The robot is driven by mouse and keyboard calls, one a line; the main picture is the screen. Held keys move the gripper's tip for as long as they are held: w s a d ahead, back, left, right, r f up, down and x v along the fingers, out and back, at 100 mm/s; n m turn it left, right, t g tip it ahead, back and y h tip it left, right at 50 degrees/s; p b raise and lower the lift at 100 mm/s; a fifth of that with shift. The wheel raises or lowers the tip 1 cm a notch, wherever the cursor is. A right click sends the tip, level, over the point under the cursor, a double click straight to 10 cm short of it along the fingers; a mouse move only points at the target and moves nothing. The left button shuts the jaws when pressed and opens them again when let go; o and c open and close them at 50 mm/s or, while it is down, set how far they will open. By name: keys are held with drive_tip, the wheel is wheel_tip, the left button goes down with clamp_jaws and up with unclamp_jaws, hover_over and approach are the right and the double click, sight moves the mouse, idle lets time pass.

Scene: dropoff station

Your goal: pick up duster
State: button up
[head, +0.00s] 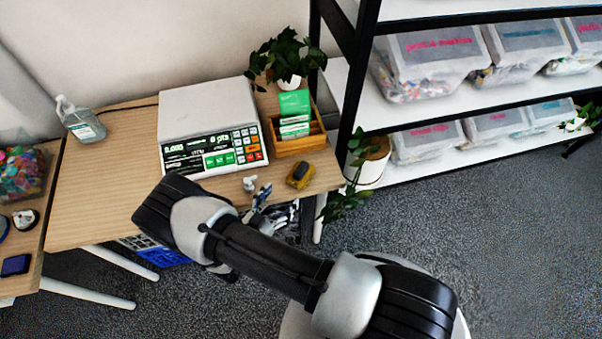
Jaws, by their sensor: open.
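The duster looks to be the small yellow block with a dark top (300,175). It lies on the wooden table (90,205) near its front right edge, in front of the wooden box. My gripper (262,196) is open, low and to the left of the duster at the table's front edge, apart from it in the picture. My arm hides part of the gripper, and its height above the table is hard to tell.
A small white object (250,183) lies left of the duster. Behind stand a weighing scale (212,125), a wooden box (299,145) with green and white packets, and a potted plant (289,82). A bottle (82,122) stands at the left. A shelf (400,110) with bins is at the right.

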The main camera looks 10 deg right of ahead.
sight(301, 171)
drive_tip(key=b+x, duration=0.1)
drive_tip(key=x, duration=0.6)
drive_tip(key=shift+w+d+f, duration=0.1)
drive_tip(key=shift+w+d, duration=0.05)
drive_tip(key=shift+d, duration=0.05)
drive_tip(key=shift+r+b+x, duration=0.2)
drive_tip(key=shift+b+x, duration=0.2)
drive_tip(key=shift+x, duration=1)
drive_tip(key=shift+r+b+x, duration=0.2)
drive_tip(key=shift+b+x, duration=0.15)
drive_tip(key=shift+x, duration=1)
drive_tip(key=c, duration=1.2)
drive_tip(key=shift+c, duration=0.2)
drive_tip(key=shift+r, duration=0.1)
wheel_tip(301, 171, up, 20)
drive_tip(key=p, duration=0.6)
